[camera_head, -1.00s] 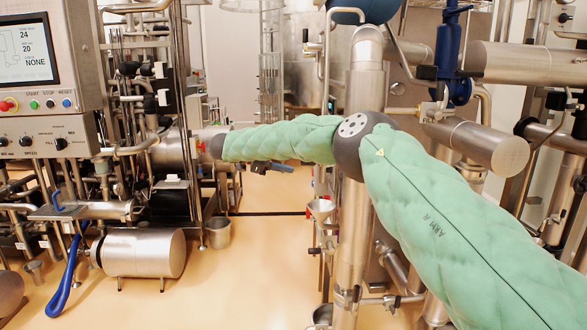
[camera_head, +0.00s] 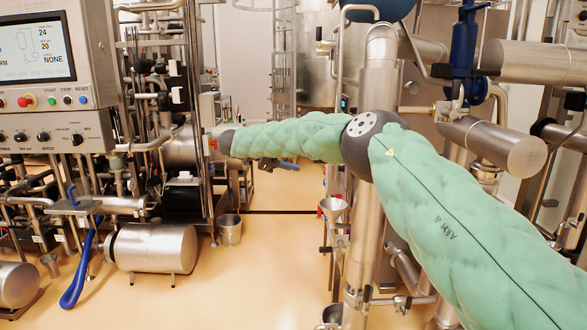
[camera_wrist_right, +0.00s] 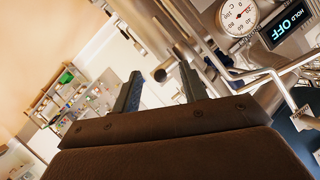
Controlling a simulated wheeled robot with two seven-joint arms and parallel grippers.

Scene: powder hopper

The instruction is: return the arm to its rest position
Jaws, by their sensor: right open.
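My right arm (camera_head: 450,220), in a pale green quilted sleeve, comes in from the lower right of the head view. It bends at a dark round joint (camera_head: 372,140) and reaches left to a dark joint (camera_head: 226,142) near the machine pipework. A small dark shape under the forearm appears to be my right gripper (camera_head: 280,164); it is too small to read there. In the right wrist view the right gripper (camera_wrist_right: 157,75) has its two dark fingers apart, with nothing between them. My left gripper is not in view.
Pipework and a control panel (camera_head: 45,75) stand at left, above a steel cylinder (camera_head: 152,248) and a blue handle (camera_head: 78,275). A vertical steel pipe (camera_head: 368,235) stands behind the arm. A gauge (camera_wrist_right: 238,15) shows in the wrist view. The middle floor (camera_head: 250,280) is clear.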

